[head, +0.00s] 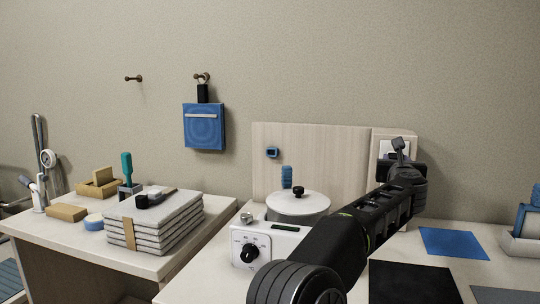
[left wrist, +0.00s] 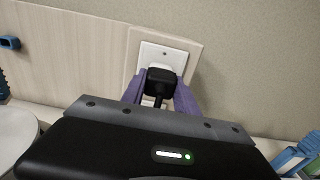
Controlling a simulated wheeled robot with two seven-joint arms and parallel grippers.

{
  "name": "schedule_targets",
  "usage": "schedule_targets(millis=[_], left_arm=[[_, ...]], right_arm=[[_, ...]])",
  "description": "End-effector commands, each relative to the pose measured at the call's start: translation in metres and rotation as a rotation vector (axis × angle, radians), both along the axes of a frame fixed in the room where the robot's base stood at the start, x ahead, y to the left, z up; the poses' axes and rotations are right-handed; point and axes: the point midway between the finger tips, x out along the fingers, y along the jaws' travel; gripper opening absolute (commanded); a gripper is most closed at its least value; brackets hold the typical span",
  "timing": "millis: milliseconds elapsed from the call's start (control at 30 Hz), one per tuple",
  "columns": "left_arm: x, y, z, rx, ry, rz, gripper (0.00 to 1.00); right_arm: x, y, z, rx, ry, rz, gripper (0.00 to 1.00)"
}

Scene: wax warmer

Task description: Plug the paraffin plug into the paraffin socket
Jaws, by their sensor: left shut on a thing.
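The paraffin socket (left wrist: 164,54) is a white plate on a light wooden block on the backboard. It also shows in the head view (head: 390,147), partly hidden by my gripper. My left gripper (left wrist: 161,88) is shut on the black paraffin plug (left wrist: 160,82), with its purple fingers on either side. The plug is in front of the lower part of the socket plate and overlaps it. I cannot tell whether it touches or is inserted. In the head view, my left gripper (head: 400,170) is at the socket and hides most of the plug. My right gripper is not in view.
The paraffin warmer (head: 298,206) with a lid and a dialed white box (head: 262,246) stands left of my arm. A blue mat (head: 453,243) and a black mat (head: 412,284) lie on the right. A side table (head: 55,220) holds folded towels (head: 150,222).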

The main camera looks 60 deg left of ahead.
Motion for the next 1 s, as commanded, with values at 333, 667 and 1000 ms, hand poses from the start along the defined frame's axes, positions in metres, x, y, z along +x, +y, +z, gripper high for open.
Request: schedule_targets(millis=[333, 667, 1000], left_arm=[[-0.0004, 0.0, 0.0006, 0.001, -0.001, 0.0, 0.47], [-0.0003, -0.0001, 0.0005, 0.001, -0.001, 0.0, 0.61], [-0.0003, -0.0002, 0.0003, 0.001, -0.001, 0.0, 0.55]], right_arm=[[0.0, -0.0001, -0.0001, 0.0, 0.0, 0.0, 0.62], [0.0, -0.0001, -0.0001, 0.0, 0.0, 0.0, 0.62], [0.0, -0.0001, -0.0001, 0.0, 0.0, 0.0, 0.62]])
